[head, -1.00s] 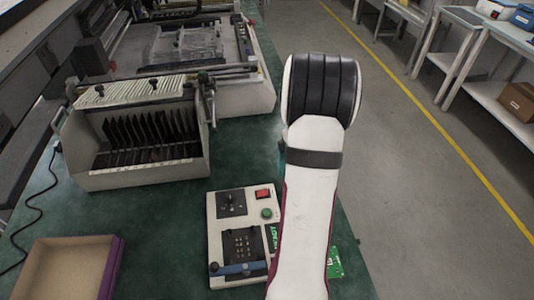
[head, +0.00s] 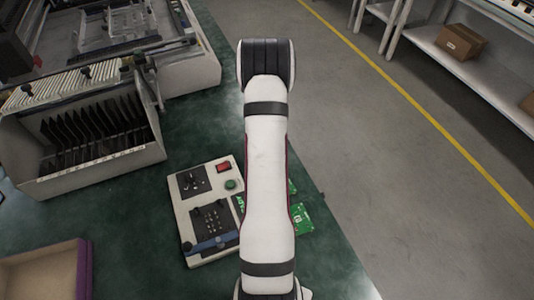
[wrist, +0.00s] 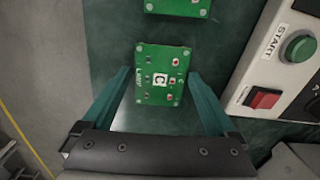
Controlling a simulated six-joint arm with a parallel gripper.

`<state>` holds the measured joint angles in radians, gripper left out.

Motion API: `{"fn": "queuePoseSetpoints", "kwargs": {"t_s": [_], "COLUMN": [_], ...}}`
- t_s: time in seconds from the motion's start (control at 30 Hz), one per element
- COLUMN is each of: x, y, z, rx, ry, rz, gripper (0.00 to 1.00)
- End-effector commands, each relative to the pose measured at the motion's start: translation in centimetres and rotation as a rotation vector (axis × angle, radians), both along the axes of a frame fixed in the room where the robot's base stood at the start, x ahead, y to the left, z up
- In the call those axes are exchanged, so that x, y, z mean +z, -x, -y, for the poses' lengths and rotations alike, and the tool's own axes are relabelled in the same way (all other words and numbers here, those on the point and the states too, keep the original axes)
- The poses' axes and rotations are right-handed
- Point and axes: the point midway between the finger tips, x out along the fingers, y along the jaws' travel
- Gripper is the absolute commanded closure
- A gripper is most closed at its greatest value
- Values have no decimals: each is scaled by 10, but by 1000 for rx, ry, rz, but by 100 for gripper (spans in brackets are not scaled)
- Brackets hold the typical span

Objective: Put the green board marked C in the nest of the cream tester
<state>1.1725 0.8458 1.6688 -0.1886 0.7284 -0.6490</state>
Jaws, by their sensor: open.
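The green board marked C (wrist: 160,75) lies flat on the green bench in the wrist view. My gripper (wrist: 158,78) is open, with one teal finger on each side of this board; I cannot tell whether they touch it. In the head view my white arm hides the gripper and most of this board; a green sliver (head: 291,187) beside the arm seems to be part of it. The cream tester (head: 183,222) stands left of the arm. Its dark nest with pins (head: 209,217) looks empty, with a blue bar (head: 210,245) across its near end.
Another green board (head: 303,220) lies nearer in the head view; its edge shows in the wrist view (wrist: 178,7). The tester's START button (wrist: 299,47) and red button (wrist: 264,99) are right of the gripper. A rack of dark boards (head: 95,135) and an open box (head: 45,272) stand left.

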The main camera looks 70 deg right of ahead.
Motion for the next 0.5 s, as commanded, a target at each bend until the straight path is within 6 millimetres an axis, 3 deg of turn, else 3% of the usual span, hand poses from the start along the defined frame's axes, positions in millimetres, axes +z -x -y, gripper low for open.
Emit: {"fn": "queuePoseSetpoints", "kwargs": {"t_s": [0.1, 0.4, 0.43, 0.5], "x": [0, 1, 1, 2], "y": [0, 0, 0, 0], "z": [0, 0, 0, 0], "rx": [0, 0, 0, 0], "ry": [0, 0, 0, 0], "rz": [0, 0, 0, 0], "gripper": [7, 62, 66, 66]}}
